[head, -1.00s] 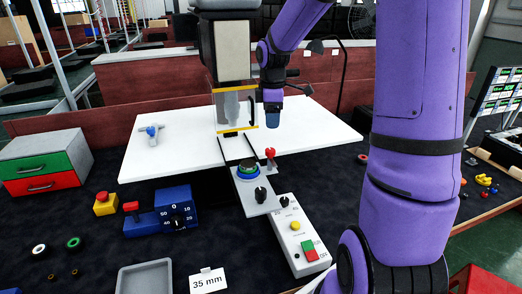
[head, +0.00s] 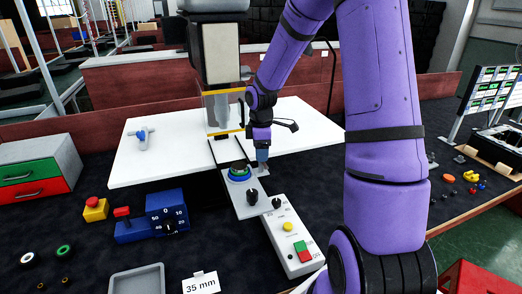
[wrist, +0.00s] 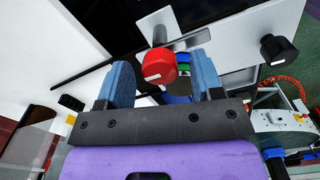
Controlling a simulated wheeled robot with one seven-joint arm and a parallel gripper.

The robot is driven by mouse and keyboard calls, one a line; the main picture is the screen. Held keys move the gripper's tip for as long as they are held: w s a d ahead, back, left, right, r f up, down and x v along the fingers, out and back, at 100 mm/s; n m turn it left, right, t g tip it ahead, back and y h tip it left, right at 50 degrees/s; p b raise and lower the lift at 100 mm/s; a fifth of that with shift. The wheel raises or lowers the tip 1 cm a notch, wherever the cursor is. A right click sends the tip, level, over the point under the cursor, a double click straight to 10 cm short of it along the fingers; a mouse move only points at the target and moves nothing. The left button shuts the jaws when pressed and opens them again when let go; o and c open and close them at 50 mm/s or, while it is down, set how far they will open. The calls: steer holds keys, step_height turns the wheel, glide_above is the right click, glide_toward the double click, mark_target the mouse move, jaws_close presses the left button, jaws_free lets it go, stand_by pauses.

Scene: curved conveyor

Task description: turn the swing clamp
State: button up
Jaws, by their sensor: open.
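The swing clamp has a red knob (wrist: 158,68) on a grey metal post, seen in the wrist view. In the head view my gripper (head: 262,157) covers the knob, and only the clamp's grey foot (head: 261,171) shows below the fingertips. The clamp stands beside a round green and blue piece (head: 240,174) on a grey plate (head: 249,205). My gripper also shows in the wrist view (wrist: 162,75). It is open, with its two blue fingers on either side of the knob. I cannot tell whether either finger touches it.
A black knob (head: 252,197) sits on the same plate. A control box (head: 287,241) with yellow, green and red buttons lies in front. A machine head (head: 214,55) with a clear guard (head: 223,110) stands close left of my gripper. A blue dial unit (head: 168,211) is left.

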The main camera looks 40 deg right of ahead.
steer(key=c, duration=0.9)
steer(key=shift+m, duration=0.3)
steer(key=m, duration=1.7)
steer(key=shift+m, duration=0.3)
